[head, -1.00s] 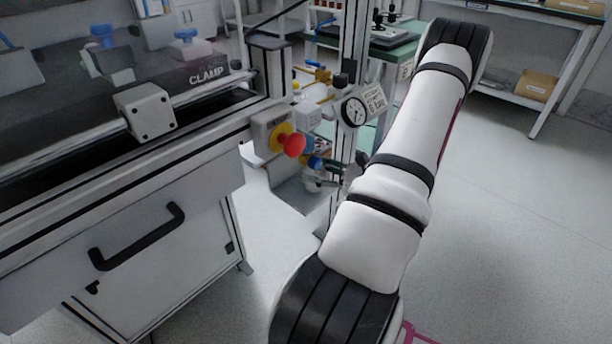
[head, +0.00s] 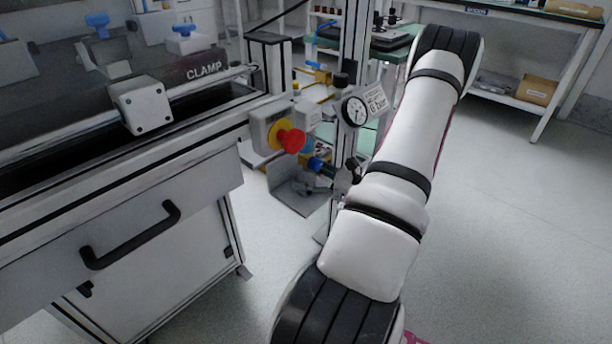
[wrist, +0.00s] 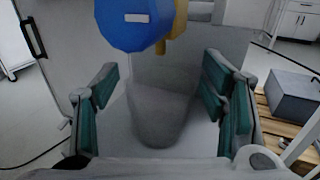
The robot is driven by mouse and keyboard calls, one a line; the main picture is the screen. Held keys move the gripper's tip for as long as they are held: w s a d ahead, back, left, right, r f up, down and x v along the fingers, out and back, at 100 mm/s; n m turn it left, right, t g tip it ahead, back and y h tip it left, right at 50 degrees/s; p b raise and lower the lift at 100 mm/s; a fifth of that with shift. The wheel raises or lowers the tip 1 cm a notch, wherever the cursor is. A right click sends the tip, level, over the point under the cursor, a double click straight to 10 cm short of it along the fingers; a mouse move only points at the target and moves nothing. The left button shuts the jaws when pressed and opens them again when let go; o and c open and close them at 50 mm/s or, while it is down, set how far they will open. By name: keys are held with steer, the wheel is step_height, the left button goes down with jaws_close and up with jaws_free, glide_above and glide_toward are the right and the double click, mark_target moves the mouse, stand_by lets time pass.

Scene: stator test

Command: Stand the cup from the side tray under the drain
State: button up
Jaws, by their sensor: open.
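My gripper (wrist: 160,88) is open in the wrist view, its teal-padded fingers on either side of a pale grey tapered shape (wrist: 160,116). This shape looks like the cup, wider at the top; its outline is faint, and I cannot tell whether the pads touch it. A large blue round knob (wrist: 135,22) with a yellow part behind it hangs just above and beyond the fingers, apparently at the drain. In the head view the blue part (head: 316,163) shows below the red button. My gripper is mostly hidden there, and I cannot make out the cup or side tray.
The clamp bench (head: 150,195) stands at left, with a red button (head: 290,139) on its corner. A pressure gauge (head: 355,110) is on the post beside my arm. A grey plate (head: 290,190) lies below the drain area. A grey box (wrist: 293,96) sits on wooden slats at right.

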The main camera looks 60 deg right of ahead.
steer(key=shift+r, duration=0.2)
steer(key=s+d+p, duration=0.2)
steer(key=s+p, duration=0.1)
steer(key=s, duration=0.8)
steer(key=shift+s, duration=0.4)
steer(key=shift+f, duration=0.1)
